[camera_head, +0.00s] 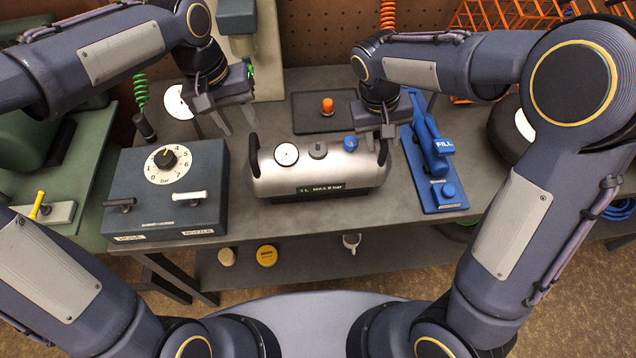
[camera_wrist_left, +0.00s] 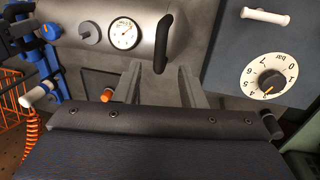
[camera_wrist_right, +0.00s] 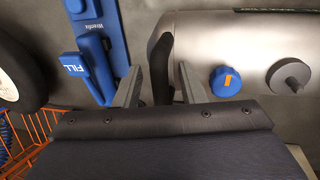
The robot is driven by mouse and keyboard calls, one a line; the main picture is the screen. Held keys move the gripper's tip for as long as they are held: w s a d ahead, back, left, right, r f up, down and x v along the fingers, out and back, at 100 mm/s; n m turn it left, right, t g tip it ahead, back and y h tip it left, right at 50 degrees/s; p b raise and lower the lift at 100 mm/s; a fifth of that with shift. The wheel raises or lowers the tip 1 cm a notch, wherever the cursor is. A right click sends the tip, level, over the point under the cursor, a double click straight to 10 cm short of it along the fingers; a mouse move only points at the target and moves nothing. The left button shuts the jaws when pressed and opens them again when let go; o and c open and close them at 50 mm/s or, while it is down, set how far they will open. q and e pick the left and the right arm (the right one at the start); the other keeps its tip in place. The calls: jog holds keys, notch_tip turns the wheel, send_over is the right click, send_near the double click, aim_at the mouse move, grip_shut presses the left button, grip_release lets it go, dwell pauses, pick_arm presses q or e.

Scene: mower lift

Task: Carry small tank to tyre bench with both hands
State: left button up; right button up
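The small tank (camera_head: 318,178) is a silver cylinder with a gauge, a grey knob, a blue knob and an upright black handle at each end. It rests on the grey bench. My left gripper (camera_head: 238,125) is open and empty, above and behind the left handle (camera_wrist_left: 163,45); in the left wrist view that handle lies ahead of the gap between the fingers. My right gripper (camera_head: 378,140) is open at the tank's right end. In the right wrist view the right handle (camera_wrist_right: 159,70) shows between its fingers; I cannot tell whether they touch it.
A dark regulator box (camera_head: 165,190) stands left of the tank. A blue filling tool (camera_head: 432,160) lies close on the right. A dark mat with an orange knob (camera_head: 327,106) is behind. A tyre (camera_head: 503,130) is farther right, partly hidden by my arm. An orange rack (camera_head: 500,25) stands behind.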

jog(key=shift+r, duration=0.15)
pick_arm(q)
jog(key=r, duration=0.3)
jog(key=shift+a+r, duration=0.4)
pick_arm(e)
notch_tip(320, 180, up, 12)
jog(key=a, duration=0.2)
jog(key=shift+a+f, duration=0.2)
jog(key=shift+f, duration=0.05)
